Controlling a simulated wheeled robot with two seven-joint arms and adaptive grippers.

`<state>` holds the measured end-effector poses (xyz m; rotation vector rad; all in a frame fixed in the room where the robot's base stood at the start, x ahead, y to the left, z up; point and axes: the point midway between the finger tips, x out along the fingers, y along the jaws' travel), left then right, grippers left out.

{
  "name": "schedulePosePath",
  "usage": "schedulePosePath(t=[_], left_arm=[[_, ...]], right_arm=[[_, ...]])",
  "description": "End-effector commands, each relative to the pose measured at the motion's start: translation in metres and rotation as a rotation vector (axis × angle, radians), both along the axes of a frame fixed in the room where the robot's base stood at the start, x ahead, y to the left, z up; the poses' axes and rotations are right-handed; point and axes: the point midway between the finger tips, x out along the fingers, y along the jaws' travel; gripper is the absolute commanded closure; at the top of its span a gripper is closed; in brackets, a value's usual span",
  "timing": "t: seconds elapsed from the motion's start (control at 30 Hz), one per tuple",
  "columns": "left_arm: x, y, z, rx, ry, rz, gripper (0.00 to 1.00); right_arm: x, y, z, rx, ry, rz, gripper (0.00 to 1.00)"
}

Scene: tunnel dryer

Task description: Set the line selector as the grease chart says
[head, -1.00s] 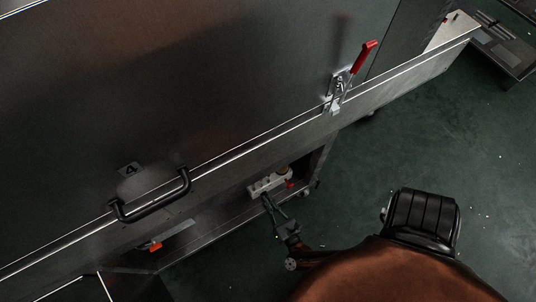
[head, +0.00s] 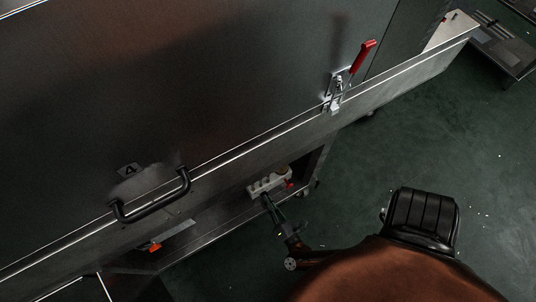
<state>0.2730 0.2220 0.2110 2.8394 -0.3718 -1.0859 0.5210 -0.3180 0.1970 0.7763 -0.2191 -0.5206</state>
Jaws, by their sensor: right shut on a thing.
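The line selector seems to be on the pale block (head: 268,183) with several round ports, low in the recess under the machine's edge. A small red part (head: 290,185) shows at its right end, and a yellowish round part (head: 282,170) behind it. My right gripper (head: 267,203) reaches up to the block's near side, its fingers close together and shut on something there. The held part is too small and dark to make out. The grease chart is not recognisable in this view. My left gripper is not in view.
A black bar handle (head: 152,205) sticks out from the large dark panel at left. A red-handled toggle clamp (head: 362,57) stands on the panel edge. An orange-red part (head: 154,246) lies on the lower shelf at left. Green floor (head: 430,150) is open at right.

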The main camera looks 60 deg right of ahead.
Motion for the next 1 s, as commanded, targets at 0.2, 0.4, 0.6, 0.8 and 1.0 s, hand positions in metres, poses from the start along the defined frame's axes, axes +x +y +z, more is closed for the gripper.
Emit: schedulePosePath(t=[0.2,0.4,0.6,0.8,1.0], left_arm=[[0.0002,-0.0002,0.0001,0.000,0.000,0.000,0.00],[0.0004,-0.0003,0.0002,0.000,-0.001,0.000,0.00],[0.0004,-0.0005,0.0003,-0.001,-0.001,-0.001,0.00],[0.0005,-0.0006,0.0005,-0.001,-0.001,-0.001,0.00],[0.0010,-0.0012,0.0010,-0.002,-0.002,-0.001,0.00]], right_arm=[[-0.0024,0.0000,-0.0016,0.005,0.001,-0.002,1.00],[-0.0025,0.0000,-0.0016,0.004,0.001,-0.002,0.90],[-0.0015,-0.0001,-0.0011,0.004,0.001,-0.001,0.76],[-0.0008,-0.0001,-0.0006,0.003,0.000,0.000,0.75],[-0.0008,0.0000,0.0043,0.005,0.000,-0.001,0.75]])
